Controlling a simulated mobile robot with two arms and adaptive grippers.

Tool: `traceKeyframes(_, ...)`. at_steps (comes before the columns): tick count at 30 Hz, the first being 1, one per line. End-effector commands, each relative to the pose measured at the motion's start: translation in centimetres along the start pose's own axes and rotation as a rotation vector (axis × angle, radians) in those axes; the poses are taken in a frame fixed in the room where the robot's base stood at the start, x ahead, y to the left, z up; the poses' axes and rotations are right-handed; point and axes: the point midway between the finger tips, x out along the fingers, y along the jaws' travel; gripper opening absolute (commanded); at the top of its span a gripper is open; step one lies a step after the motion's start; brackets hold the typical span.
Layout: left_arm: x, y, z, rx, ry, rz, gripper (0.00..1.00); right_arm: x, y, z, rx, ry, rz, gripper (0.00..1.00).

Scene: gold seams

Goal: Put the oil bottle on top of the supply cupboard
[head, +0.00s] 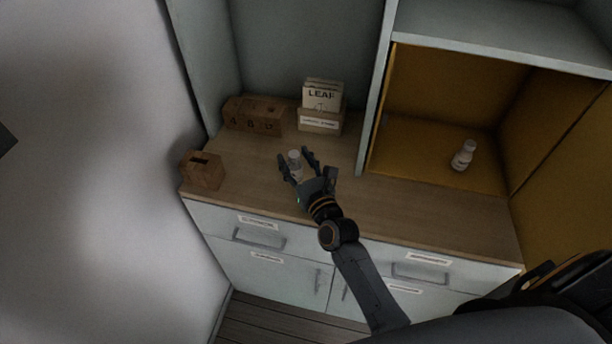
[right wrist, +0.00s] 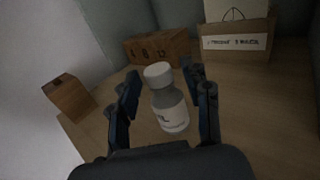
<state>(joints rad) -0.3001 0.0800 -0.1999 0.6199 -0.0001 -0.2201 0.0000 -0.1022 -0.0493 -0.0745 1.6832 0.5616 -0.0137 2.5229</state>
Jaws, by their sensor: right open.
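A small bottle with a white cap and a pale label (right wrist: 172,112) stands upright on the wooden counter; it also shows in the head view (head: 294,160). Its label is too blurred to read. My right gripper (head: 298,163) is open, with its fingers on both sides of the bottle; in the right wrist view the gripper (right wrist: 165,98) shows a gap at each side. A second, similar bottle (head: 463,156) stands in the yellow-lined compartment at the right. I cannot tell which is the oil bottle. The cupboard (head: 285,276) has a wooden top and pale drawers and doors. My left gripper is not in view.
A wooden box with a slot (head: 203,170) stands at the counter's left edge. A wooden block with characters (head: 253,115) and a box marked LEAF on another box (head: 322,106) stand at the back. An upright panel (head: 378,90) borders the yellow compartment. The right front counter is clear.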

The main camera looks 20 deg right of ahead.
Motion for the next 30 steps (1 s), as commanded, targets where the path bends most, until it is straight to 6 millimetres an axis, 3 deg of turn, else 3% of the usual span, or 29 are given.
traceKeyframes(9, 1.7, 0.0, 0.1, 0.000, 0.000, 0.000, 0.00, -7.0, 0.0, -0.6, 0.000, 0.005, 0.001, 0.48)
traceKeyframes(15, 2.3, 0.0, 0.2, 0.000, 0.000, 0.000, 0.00, -10.1, 0.0, -0.3, 0.000, 0.003, 0.002, 0.48)
traceKeyframes(21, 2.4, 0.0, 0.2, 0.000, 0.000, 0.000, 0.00, -11.1, 0.0, -0.1, 0.000, 0.002, 0.001, 0.48)
traceKeyframes(30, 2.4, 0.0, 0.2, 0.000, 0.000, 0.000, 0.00, -11.1, 0.0, -0.1, 0.000, 0.001, 0.001, 0.48)
